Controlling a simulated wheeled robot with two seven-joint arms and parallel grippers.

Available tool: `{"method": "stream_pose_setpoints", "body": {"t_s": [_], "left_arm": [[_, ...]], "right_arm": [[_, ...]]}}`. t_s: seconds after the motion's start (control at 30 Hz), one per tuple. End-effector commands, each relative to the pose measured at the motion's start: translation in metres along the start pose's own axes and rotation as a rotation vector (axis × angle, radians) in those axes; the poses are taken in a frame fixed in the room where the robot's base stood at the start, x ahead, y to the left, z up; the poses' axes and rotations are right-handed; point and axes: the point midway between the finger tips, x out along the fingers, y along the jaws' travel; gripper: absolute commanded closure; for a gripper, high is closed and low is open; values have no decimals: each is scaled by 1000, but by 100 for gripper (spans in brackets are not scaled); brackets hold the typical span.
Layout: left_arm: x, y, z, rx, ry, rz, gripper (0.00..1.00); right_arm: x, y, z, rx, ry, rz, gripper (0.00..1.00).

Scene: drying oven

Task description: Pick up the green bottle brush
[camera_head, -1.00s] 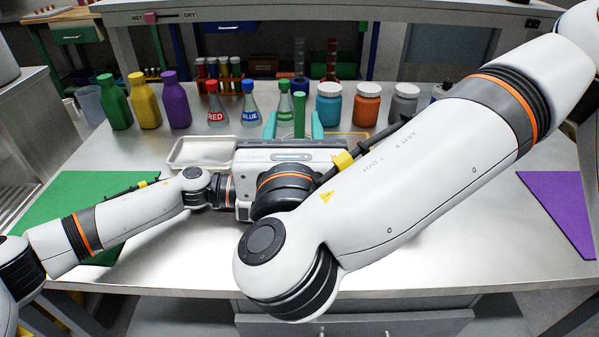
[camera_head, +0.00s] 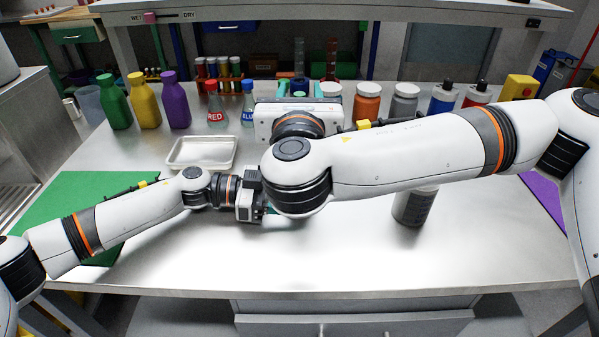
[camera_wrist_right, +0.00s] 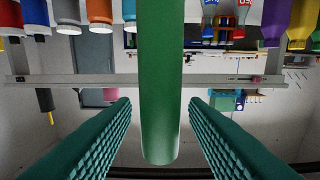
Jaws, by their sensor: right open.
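The green handle of the bottle brush (camera_wrist_right: 160,85) shows large in the right wrist view, as a smooth rounded rod between the fingers. My right gripper (camera_wrist_right: 160,118) is open, with one ridged green finger on each side of the rod and visible gaps between. In the head view my right gripper (camera_head: 299,88) reaches over the row of glassware, and its body hides most of what stands in front of it. The brush's bristles are not seen. My left gripper (camera_head: 268,209) is low at the table's middle, partly hidden by my right arm.
Red and blue flasks (camera_head: 216,115) stand left of the right gripper; orange (camera_head: 366,108) and grey jars (camera_head: 402,108) stand to its right. A white tray (camera_head: 203,166) lies left of centre. A grey container (camera_head: 414,206) stands below my right arm.

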Motion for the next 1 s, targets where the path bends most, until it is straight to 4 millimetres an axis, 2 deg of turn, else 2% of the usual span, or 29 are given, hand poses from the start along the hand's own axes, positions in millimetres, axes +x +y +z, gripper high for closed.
{"method": "stream_pose_setpoints", "body": {"t_s": [0.1,0.33,0.57,0.9,1.0], "left_arm": [[0,0,0,0,0,0,55],[0,0,0,0,0,0,55],[0,0,0,0,0,0,55],[0,0,0,0,0,0,55],[0,0,0,0,0,0,55]], "right_arm": [[8,0,0,0,0,1,59],[9,0,0,0,0,0,61],[9,0,0,0,-1,-1,99],[8,0,0,0,0,-1,100],[9,0,-6,1,0,0,100]]}}
